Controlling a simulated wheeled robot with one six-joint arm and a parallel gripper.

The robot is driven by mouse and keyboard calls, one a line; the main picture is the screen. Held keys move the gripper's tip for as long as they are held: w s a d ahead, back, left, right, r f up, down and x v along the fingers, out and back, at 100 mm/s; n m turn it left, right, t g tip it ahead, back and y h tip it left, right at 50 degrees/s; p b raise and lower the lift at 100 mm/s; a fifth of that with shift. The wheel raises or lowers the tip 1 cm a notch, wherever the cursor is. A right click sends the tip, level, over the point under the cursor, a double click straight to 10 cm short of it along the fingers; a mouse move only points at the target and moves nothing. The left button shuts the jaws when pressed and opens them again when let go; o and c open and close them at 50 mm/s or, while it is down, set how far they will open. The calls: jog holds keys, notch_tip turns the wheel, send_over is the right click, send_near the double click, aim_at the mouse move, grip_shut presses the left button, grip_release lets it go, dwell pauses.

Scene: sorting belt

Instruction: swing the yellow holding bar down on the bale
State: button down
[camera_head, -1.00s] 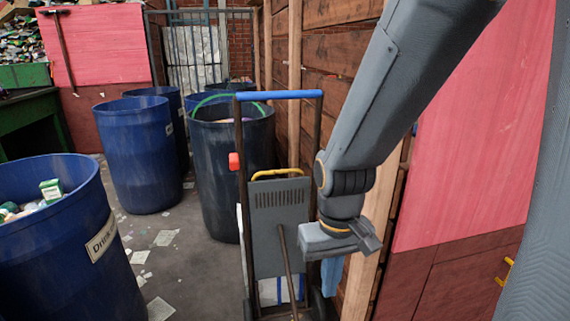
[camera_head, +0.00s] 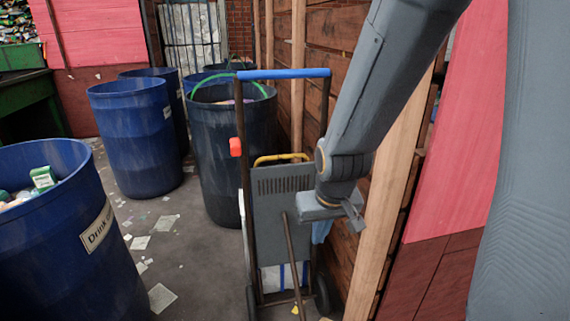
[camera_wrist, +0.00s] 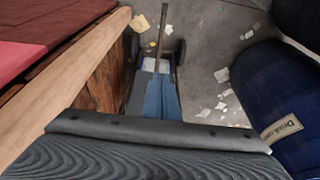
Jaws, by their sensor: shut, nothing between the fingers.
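The yellow holding bar (camera_head: 281,158) is a loop standing up at the top edge of a grey slotted plate (camera_head: 281,205) on a hand truck. The bale (camera_head: 273,279), white with blue straps, shows low on the truck below the plate, mostly hidden. My gripper (camera_head: 320,233) is shut and empty, its blue fingers pointing down at the right side of the plate, lower than the yellow bar and apart from it. In the wrist view the closed blue fingers (camera_wrist: 161,98) hang over the truck's base; the yellow bar is not clearly visible there.
The truck's blue handle (camera_head: 284,74) crosses above the plate, with a red knob (camera_head: 235,147) on its left rail. A wooden wall (camera_head: 333,65) is close on the right. Blue barrels (camera_head: 130,140) stand left and a dark barrel (camera_head: 232,160) behind. Floor between is open, with paper scraps.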

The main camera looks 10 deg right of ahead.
aim_at(283, 158)
jog(key=w+r+t+b, duration=0.2)
jog(key=w+t, duration=1)
jog(key=w, duration=1.2)
jog(key=shift+w+b, duration=0.35)
jog(key=shift+b, duration=0.55)
jog(key=shift+d+r, duration=0.1)
jog(key=p+x, duration=0.1)
jog(key=x, duration=1.3)
jog(key=shift+r+p, duration=0.1)
jog(key=shift+p, duration=0.2)
